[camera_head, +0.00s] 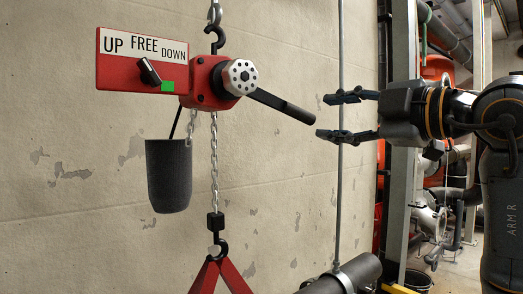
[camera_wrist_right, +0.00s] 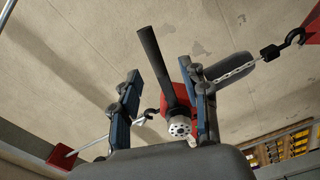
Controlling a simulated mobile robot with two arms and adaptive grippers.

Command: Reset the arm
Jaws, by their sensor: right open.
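The red lever hoist (camera_head: 208,82) hangs from a hook by the wall. Its black lever arm (camera_head: 285,105) slopes down to the right from the silver round hub (camera_head: 240,77). My right gripper (camera_head: 326,116) is open and empty, just right of the lever's free end, with one finger above and one below its level. In the right wrist view the lever (camera_wrist_right: 160,62) shows between the two open fingers (camera_wrist_right: 167,92), apart from both. The red plate (camera_head: 112,74) reads UP, FREE, DOWN. Its black selector knob (camera_head: 149,71) is tilted, near a green patch (camera_head: 168,86). My left gripper is out of view.
A load chain (camera_head: 214,160) runs down to a hook and red sling (camera_head: 221,272). A dark chain bag (camera_head: 169,176) hangs left of it. A thin vertical rod (camera_head: 339,200) passes by my right fingers. A grey pipe (camera_head: 345,277) lies below.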

